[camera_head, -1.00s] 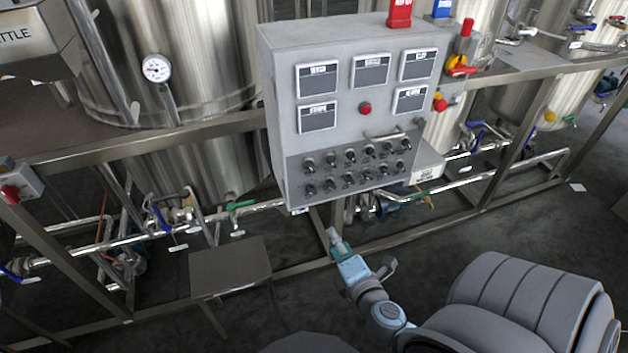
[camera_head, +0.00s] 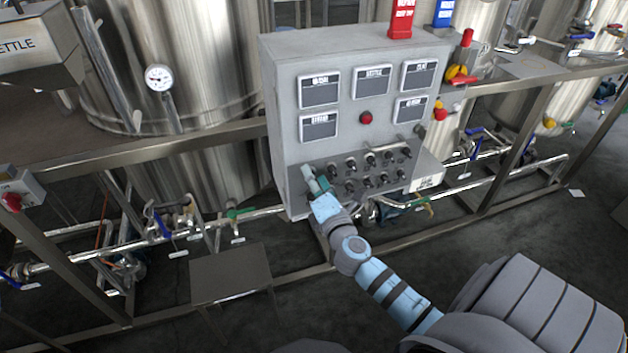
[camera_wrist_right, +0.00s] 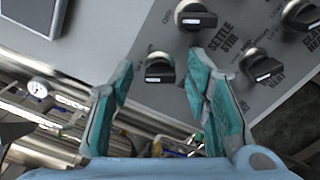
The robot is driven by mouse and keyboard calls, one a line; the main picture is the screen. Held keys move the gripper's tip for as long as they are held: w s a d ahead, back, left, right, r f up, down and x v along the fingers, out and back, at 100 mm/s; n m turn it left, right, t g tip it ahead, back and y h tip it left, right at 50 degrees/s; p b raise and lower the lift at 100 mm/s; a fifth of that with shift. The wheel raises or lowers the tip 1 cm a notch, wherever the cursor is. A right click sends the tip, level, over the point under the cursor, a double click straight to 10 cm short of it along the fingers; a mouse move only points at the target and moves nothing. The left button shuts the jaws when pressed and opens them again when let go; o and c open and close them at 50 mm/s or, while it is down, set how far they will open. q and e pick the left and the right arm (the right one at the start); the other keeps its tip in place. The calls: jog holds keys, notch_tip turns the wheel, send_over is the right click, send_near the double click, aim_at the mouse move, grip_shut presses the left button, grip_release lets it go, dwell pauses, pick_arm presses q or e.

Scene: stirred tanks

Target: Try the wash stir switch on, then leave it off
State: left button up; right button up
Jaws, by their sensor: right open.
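The grey control panel (camera_head: 345,120) carries two rows of black rotary knobs on its lower part. My right gripper (camera_head: 312,180) is at the left end of these rows and covers some knobs in the head view. In the right wrist view, the right gripper (camera_wrist_right: 160,100) is open, with its fingers apart. A black knob (camera_wrist_right: 160,68) shows between and beyond the fingertips, its pointer lying roughly level in the picture. Another knob (camera_wrist_right: 195,15) is above it, near "OFF" and "STIR" lettering. I cannot read which knob is the wash stir switch. My left gripper is not in view.
More knobs (camera_wrist_right: 262,67) sit right of the fingers, close to the right finger. A red button (camera_head: 366,118) and several display screens are higher on the panel. A small metal table (camera_head: 230,275) stands at lower left. Pipes and steel tanks are behind.

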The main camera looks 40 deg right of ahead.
grip_shut()
jog(key=shift+m, duration=0.4)
jog(key=m+b, duration=0.5)
jog(key=m, duration=0.6)
jog(key=shift+f, duration=0.1)
dwell(0.5)
grip_release()
